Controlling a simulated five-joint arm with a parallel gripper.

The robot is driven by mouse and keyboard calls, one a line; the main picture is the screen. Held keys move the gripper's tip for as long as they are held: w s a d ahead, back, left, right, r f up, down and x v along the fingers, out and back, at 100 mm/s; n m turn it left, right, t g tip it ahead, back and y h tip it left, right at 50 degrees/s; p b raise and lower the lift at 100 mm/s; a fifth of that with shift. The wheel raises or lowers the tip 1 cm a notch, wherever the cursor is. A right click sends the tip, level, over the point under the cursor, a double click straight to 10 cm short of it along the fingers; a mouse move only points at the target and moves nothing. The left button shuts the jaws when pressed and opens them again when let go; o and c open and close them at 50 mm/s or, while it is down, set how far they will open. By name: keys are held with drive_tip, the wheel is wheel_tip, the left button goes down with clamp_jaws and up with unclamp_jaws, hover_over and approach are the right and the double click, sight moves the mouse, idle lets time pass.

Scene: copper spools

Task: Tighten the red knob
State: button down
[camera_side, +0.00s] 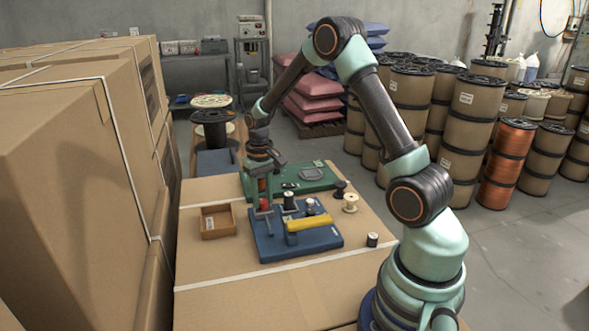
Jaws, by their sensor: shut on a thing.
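The red knob (264,204) shows as a small patch of red at the upper left of a blue board (322,241). My gripper (263,199) points down over that corner, shut on the red knob. The fingers hide part of the knob, and its turn angle is too small to tell. The blue board lies flat on the cardboard-coloured work top and also carries a yellow bar (312,223), a dark spool (289,200) and a small pale-topped part (310,206).
A green board (318,180) lies behind the blue one. An open brown tray (217,222) stands to the left. Small spools stand right: a cream one (350,203), a dark one (340,188) and a black one (372,240). Large cartons (70,190) wall the left side. The front work top is clear.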

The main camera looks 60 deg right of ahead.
sight(262, 201)
drive_tip(key=m, duration=0.5)
drive_tip(key=shift+a+m, duration=0.2)
drive_tip(key=shift+m, duration=0.1)
idle(0.5)
drive_tip(key=c, duration=0.5)
unclamp_jaws()
drive_tip(key=shift+d, duration=0.1)
drive_tip(key=shift+c, duration=0.2)
wheel_tip(262, 201, up, 12)
drive_tip(key=shift+w, duration=0.15)
